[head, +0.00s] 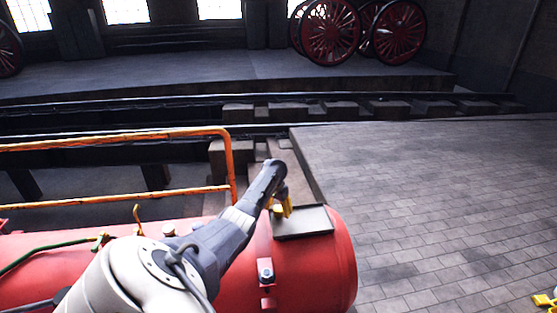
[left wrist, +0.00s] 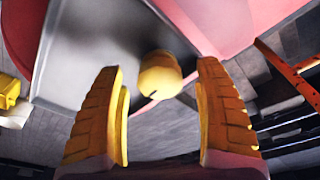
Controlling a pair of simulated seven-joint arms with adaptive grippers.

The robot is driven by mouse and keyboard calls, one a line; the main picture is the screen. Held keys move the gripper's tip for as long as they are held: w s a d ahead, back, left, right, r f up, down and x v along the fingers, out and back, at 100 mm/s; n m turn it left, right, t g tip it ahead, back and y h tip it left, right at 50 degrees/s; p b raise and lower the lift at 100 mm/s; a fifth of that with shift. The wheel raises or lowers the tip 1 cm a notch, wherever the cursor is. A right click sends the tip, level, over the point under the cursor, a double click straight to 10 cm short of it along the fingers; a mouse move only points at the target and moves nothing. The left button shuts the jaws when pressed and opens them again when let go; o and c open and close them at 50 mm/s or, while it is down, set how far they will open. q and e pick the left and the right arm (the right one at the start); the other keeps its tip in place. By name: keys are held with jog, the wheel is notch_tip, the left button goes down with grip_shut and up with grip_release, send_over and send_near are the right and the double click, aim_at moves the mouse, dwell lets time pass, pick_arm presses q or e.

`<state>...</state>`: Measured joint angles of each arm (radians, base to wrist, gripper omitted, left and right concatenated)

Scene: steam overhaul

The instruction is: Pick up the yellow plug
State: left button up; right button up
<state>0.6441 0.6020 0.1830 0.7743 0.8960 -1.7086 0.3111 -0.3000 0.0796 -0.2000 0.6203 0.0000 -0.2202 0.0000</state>
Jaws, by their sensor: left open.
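The yellow plug (left wrist: 160,75) is a small rounded knob at the edge of a grey tray (left wrist: 85,60) in the left wrist view. My left gripper (left wrist: 163,115) has its two yellow ribbed fingers apart, with the plug showing between them and a little beyond the tips. No finger visibly touches the plug. In the head view my left gripper (head: 287,207) points down over the left part of the tray (head: 310,224), which rests on top of a red boiler. The plug (head: 278,210) is only a small yellow patch beside the fingers there. My right gripper is not seen.
The red boiler (head: 335,265) carries a small metal fitting (head: 265,270) in front of the tray. An orange railing (head: 120,195) stands behind it at left. Paved floor (head: 450,200) is open at right. A yellow object (head: 545,300) is cut off at the lower right edge.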

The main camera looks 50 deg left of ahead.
pick_arm(q)
jog(key=shift+f, duration=0.15)
jog(key=c, duration=1.5)
